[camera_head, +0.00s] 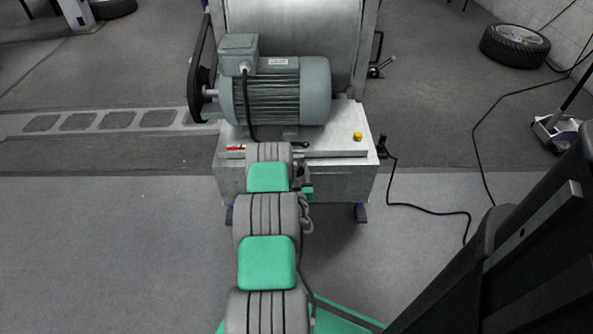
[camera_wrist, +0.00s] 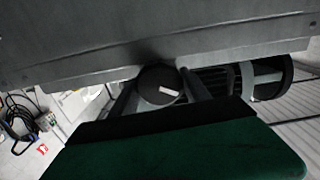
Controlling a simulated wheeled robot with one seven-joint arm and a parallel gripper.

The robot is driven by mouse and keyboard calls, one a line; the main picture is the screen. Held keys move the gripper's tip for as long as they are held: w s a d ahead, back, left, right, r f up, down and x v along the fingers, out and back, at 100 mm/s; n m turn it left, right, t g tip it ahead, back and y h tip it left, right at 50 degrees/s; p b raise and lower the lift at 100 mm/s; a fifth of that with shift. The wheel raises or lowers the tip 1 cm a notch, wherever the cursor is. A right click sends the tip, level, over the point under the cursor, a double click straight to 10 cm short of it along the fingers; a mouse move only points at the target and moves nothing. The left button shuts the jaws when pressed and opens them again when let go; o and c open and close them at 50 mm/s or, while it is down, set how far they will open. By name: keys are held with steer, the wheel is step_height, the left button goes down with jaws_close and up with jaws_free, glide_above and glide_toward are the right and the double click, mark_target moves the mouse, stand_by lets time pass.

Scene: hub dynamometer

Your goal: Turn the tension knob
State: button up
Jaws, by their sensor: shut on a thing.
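The tension knob (camera_wrist: 158,86) is a dark round knob with a white pointer mark, just under the edge of a grey metal panel in the wrist view. The mark slants slightly, lower to the right. My gripper (camera_wrist: 160,88) has one dark finger on each side of the knob and is shut on it. In the head view my arm reaches forward to the front of the dynamometer cabinet (camera_head: 330,176), and it hides the knob and fingertips.
A grey-green motor (camera_head: 290,92) stands on the cabinet, with a yellow button (camera_head: 357,136) to its right. A black cable (camera_head: 425,210) lies on the floor at right. A tyre (camera_head: 514,45) lies at the back right. The floor left of my arm is clear.

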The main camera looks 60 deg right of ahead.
steer(key=n, duration=0.3)
steer(key=shift+n, duration=0.3)
steer(key=n, duration=0.4)
steer(key=shift+n+b, duration=0.3)
steer(key=shift+b, duration=0.1)
steer(key=n, duration=0.4)
steer(key=shift+w+n, duration=0.1)
steer(key=shift+n, duration=0.2)
steer(key=n+b, duration=0.1)
steer(key=n, duration=0.3)
steer(key=shift+f+n, duration=0.1)
steer(key=shift+n, duration=0.2)
steer(key=n, duration=0.4)
steer(key=shift+f, duration=0.1)
steer(key=n+b, duration=0.1)
steer(key=n, duration=0.8)
steer(key=shift+n, duration=2.2)
